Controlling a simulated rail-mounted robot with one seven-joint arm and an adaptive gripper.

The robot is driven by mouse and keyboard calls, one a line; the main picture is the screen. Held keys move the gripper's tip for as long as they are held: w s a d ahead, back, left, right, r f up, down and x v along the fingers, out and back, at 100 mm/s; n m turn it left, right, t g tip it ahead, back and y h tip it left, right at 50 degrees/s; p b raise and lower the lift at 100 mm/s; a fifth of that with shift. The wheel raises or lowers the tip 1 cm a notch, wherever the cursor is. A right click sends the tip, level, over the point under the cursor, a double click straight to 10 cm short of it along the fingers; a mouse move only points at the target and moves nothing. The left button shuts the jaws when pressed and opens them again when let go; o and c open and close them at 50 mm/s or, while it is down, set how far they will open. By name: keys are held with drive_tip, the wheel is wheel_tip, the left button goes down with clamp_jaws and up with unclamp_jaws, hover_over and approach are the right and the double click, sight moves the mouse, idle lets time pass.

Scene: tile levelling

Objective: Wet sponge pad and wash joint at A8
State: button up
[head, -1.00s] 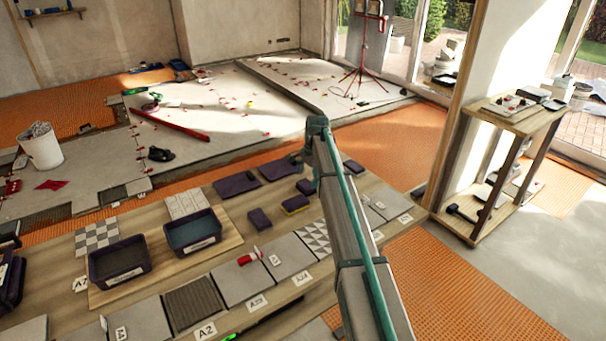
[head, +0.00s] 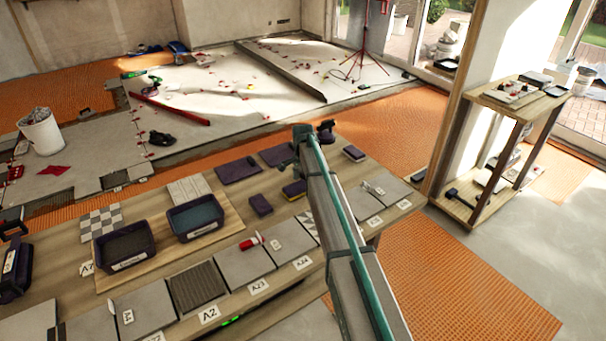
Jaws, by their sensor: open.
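My gripper (head: 306,147) is open over the far side of the workbench, partly hidden by my own arm, and nothing shows in it. A dark block pad with a yellow layer (head: 294,189) lies just below it; another dark block (head: 261,205) is to its left. A third block pad (head: 353,153) lies to the right of the gripper. Two dark tubs stand on a wooden board: one with bluish contents (head: 195,218), one greyish (head: 122,245). I cannot read a label A8; an A7 label (head: 87,268) shows at the bench's left.
Sample tiles line the bench's front edge, with a red-handled tool (head: 250,243) on one. Flat dark pads (head: 238,171) lie at the back. A wooden shelf stand (head: 520,106) is at right. Beyond lie the tiled floor, a white bucket (head: 40,132) and a red tripod (head: 362,45).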

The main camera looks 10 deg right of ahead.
drive_tip(key=shift+f, duration=0.5)
drive_tip(key=c, duration=1.3)
drive_tip(key=o, duration=1.3)
drive_tip(key=shift+r, duration=0.1)
